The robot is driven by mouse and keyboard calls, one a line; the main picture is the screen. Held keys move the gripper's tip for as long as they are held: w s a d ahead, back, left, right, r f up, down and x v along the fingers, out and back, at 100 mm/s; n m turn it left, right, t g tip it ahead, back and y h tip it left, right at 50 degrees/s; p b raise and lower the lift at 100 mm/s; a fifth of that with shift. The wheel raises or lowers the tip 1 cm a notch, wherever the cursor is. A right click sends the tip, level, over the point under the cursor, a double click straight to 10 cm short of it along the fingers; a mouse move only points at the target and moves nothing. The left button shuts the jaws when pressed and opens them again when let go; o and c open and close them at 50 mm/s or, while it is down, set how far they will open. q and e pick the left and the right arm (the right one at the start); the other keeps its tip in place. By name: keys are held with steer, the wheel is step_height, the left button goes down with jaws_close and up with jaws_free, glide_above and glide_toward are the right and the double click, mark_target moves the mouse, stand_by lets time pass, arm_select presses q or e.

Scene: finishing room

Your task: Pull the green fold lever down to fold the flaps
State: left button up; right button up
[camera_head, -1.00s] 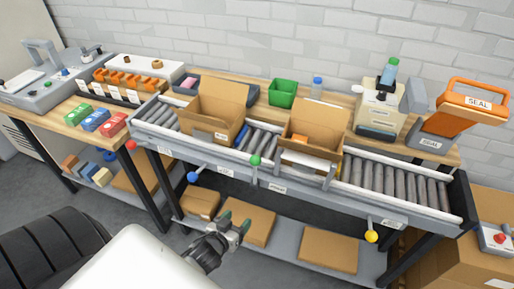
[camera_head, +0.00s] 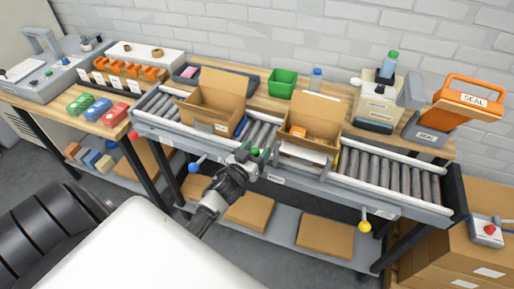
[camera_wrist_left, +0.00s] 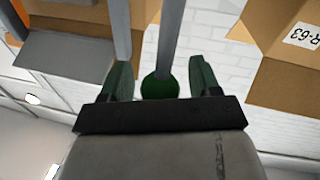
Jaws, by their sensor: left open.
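The green fold lever shows in the left wrist view as a dark green ball knob (camera_wrist_left: 160,88) on a grey rod. My left gripper (camera_head: 256,153) is open at the front of the conveyor, and in the left wrist view its two green fingers (camera_wrist_left: 161,78) stand on either side of the knob, with gaps visible. In the head view the gripper largely hides the knob. An open cardboard box (camera_head: 306,132) sits on the conveyor to the right of the gripper, with its back flap standing up. My right gripper is not in view.
A second open box (camera_head: 208,115) stands on the conveyor to the left. A blue knob (camera_head: 194,168), a red knob (camera_head: 133,135) and a yellow knob (camera_head: 365,227) stick out along the front. Flat cardboard (camera_head: 325,238) lies on the lower shelf.

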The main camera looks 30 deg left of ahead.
arm_select(q)
steer(key=shift+w, duration=0.3)
